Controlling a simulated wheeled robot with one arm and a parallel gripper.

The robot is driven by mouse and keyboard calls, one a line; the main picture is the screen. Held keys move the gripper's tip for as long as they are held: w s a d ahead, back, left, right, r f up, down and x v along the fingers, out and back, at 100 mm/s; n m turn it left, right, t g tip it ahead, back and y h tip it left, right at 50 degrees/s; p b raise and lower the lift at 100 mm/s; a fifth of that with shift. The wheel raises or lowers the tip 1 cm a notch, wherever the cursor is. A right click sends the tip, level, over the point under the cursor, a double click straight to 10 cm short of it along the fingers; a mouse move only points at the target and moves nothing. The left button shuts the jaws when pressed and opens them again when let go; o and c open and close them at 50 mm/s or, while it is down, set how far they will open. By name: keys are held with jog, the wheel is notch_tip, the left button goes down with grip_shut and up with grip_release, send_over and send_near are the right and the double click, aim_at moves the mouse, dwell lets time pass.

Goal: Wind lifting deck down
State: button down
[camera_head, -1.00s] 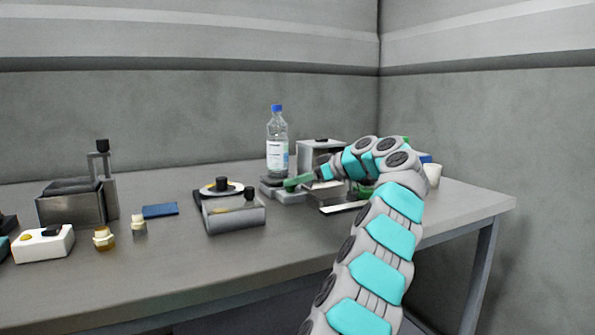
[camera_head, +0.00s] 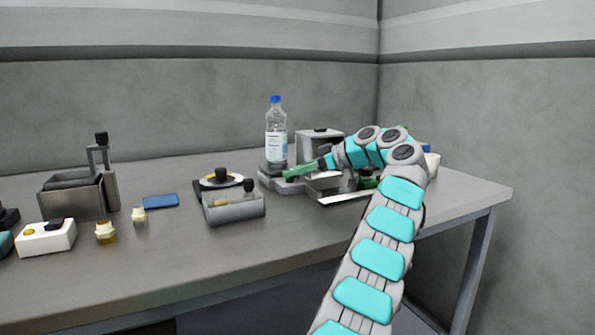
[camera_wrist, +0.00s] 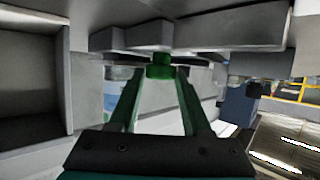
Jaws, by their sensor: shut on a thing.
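My gripper (camera_wrist: 160,72) has green fingers that converge on a small green knob (camera_wrist: 159,66) in the wrist view. It is shut on this knob, just below a grey stepped plate (camera_wrist: 200,32) that looks like part of the lifting deck. In the head view my gripper (camera_head: 292,176) reaches left over low grey metal parts (camera_head: 290,186) at the back of the table. The knob cannot be told apart from the fingers there. My arm hides part of the mechanism, so the deck's height is hard to judge.
A clear bottle (camera_head: 276,135) with a blue cap stands right behind my gripper. A grey box (camera_head: 318,141) is beside it. A grey tray (camera_head: 234,209), a blue pad (camera_head: 161,201) and a metal bin (camera_head: 75,201) lie to the left. The table's front is mostly clear.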

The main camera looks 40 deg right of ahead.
jog(key=shift+c, duration=1.8)
grip_release()
jog(key=shift+v, duration=3.8)
jog(key=shift+d, duration=0.1)
